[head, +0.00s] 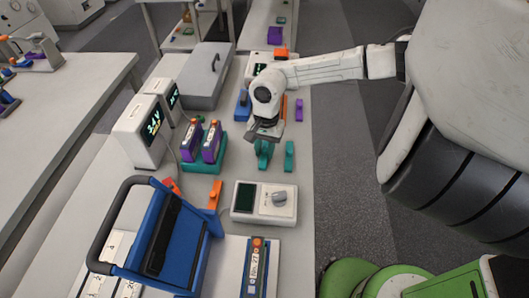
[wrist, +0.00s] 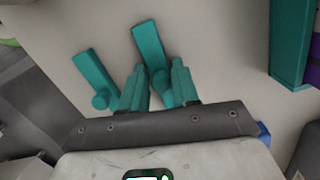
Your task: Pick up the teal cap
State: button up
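Two teal caps, each a flat bar with a round knob at one end, lie on the white bench. In the wrist view one cap (wrist: 148,42) has its knob end between my teal fingers, and the other cap (wrist: 93,71) lies to the left. My gripper (wrist: 158,68) is open, pointing down, with its fingers on either side of the first cap's knob; I cannot tell whether they touch it. In the head view my gripper (head: 263,153) is low over the bench and largely hides the first cap. The other cap (head: 289,156) shows just right of it.
A teal holder (head: 203,164) with purple cells stands left of my gripper; its edge shows in the wrist view (wrist: 288,50). Orange and purple (head: 299,110) pieces lie nearby.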

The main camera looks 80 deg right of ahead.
grip_shut()
jog(key=shift+r, duration=0.1)
